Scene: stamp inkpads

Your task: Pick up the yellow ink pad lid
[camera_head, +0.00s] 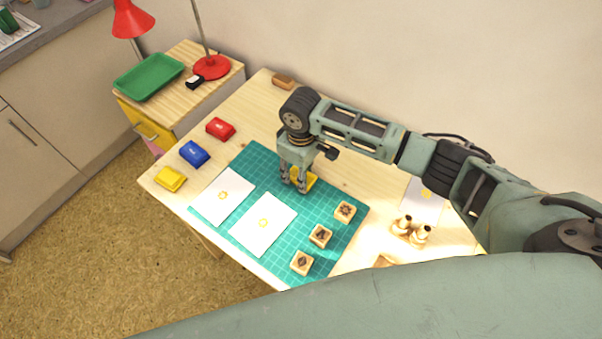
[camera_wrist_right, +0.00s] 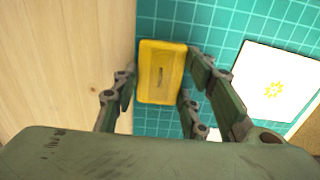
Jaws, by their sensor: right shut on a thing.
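The yellow ink pad lid (camera_head: 308,180) is at the back edge of the green cutting mat, partly hidden by my right gripper (camera_head: 294,187). In the right wrist view the lid (camera_wrist_right: 161,72) is a yellow rectangle with a small dark mark, lying between the fingers of my right gripper (camera_wrist_right: 160,88). The right gripper is shut on the lid. I cannot tell whether the lid touches the mat. A yellow ink pad (camera_head: 170,179) sits at the table's left corner. My left gripper is not in view.
A blue ink pad (camera_head: 194,154) and a red ink pad (camera_head: 220,128) line the table's left edge. The mat (camera_head: 262,160) holds two white sheets (camera_head: 222,195) and three wooden stamps (camera_head: 320,236). More wooden stamps (camera_head: 411,232) stand to the right.

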